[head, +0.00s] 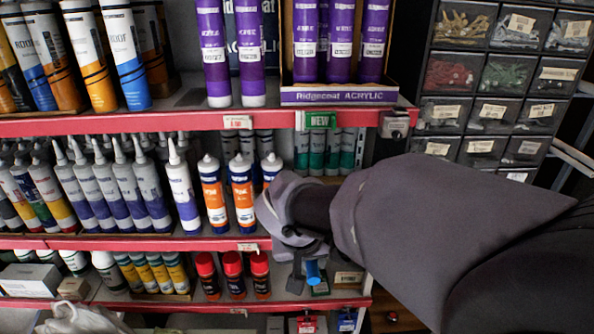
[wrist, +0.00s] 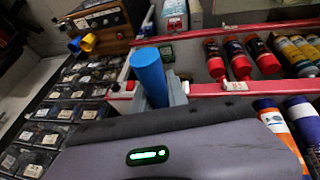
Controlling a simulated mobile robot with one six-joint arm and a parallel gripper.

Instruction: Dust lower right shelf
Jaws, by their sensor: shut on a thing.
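My gripper (head: 308,262) reaches in from the right and points down at the right end of the lower shelf (head: 200,306). It is shut on a blue cylinder (head: 313,272), of which only a short part shows in the head view. In the wrist view the blue cylinder (wrist: 149,72) stands out between the grey fingers of my gripper (wrist: 165,92). The shelf's red edge also shows in the wrist view (wrist: 235,88), beside the cylinder.
Red spray cans (head: 233,275) stand on the lower shelf left of my gripper. Orange-and-white cartridges (head: 242,195) stand on the shelf above, close to my wrist. Small-parts drawers (head: 480,105) are at the right. A wooden box (wrist: 100,25) shows in the wrist view.

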